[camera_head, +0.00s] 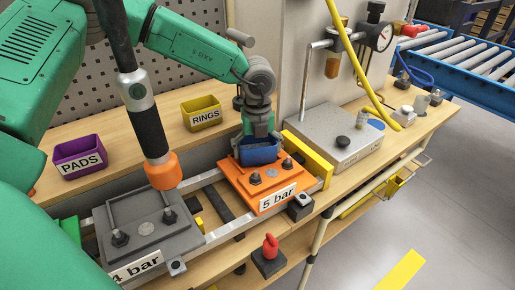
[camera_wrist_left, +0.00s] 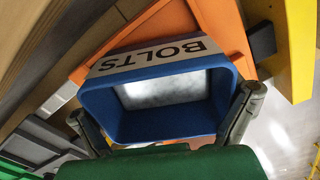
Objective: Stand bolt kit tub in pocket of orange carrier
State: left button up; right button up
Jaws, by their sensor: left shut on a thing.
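The bolt kit tub is a blue tub (camera_head: 259,153) at the back of the orange carrier (camera_head: 240,187), which bears a "5 bar" label. In the left wrist view the tub (camera_wrist_left: 215,125) shows a white "BOLTS" label and a pale inside. My left gripper (camera_head: 258,140) is shut on the tub, with one finger at each side of it in the left wrist view (camera_wrist_left: 168,128). The orange carrier (camera_wrist_left: 225,30) lies right under or behind the tub there. The pocket is hidden by the tub, and I cannot tell whether the tub's base rests in it. My right gripper is not in view.
A grey carrier (camera_head: 150,220) marked "4 bar" sits left on the same rails. A purple PADS tub (camera_head: 79,155) and a yellow RINGS tub (camera_head: 202,113) stand on the shelf behind. A yellow block (camera_head: 310,160) and a grey gauge box (camera_head: 335,135) stand to the right.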

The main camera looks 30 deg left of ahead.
pick_arm(q)
jog(key=o, duration=1.1)
jog(key=shift+a+f, duration=0.15)
jog(key=shift+a, duration=0.5)
notch_tip(320, 180, up, 13)
jog(key=shift+d, duration=0.15)
jog(key=shift+d, duration=0.25)
